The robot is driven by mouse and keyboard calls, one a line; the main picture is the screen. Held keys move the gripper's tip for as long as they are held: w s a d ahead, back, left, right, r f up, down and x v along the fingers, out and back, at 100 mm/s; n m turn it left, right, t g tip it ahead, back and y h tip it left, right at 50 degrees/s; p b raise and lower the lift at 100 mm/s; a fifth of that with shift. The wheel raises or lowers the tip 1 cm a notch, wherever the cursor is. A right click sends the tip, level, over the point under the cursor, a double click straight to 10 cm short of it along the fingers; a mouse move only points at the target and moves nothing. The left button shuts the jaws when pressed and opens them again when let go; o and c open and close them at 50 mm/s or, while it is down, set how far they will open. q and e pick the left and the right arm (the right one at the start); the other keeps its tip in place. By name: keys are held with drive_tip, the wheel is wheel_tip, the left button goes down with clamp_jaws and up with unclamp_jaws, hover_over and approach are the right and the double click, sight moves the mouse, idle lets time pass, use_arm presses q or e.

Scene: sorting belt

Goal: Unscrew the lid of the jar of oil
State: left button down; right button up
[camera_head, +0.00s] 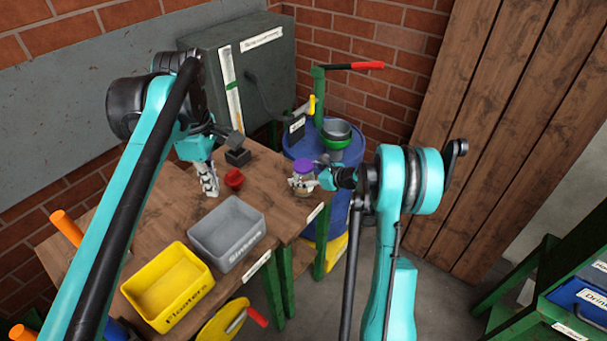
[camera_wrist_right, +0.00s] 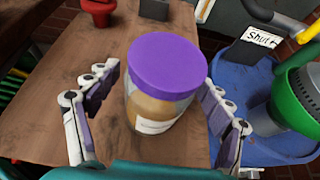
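The jar of oil (camera_head: 301,183) stands upright near the right corner of the wooden table, with its purple lid (camera_head: 304,166) on top. In the right wrist view the glass jar (camera_wrist_right: 158,112) has a pale label and brownish contents, under the wide purple lid (camera_wrist_right: 167,63). My right gripper (camera_head: 314,178) is at the jar; in its wrist view the fingers (camera_wrist_right: 158,110) are spread on either side of the jar, with gaps visible. My left gripper (camera_head: 209,184) points down over the table, left of the jar; its finger opening is too small to tell.
A red object (camera_head: 233,179) and a dark block (camera_head: 238,157) sit between my left gripper and the jar. A grey bin (camera_head: 228,262) and a yellow bin (camera_head: 199,306) are at the table's front. A blue barrel (camera_head: 338,206) stands beyond the right edge.

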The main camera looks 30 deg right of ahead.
drive_tip(key=p+v, duration=0.3)
drive_tip(key=v, duration=0.9)
drive_tip(key=shift+p, duration=0.3)
drive_tip(key=shift+f, duration=0.1)
idle(0.3)
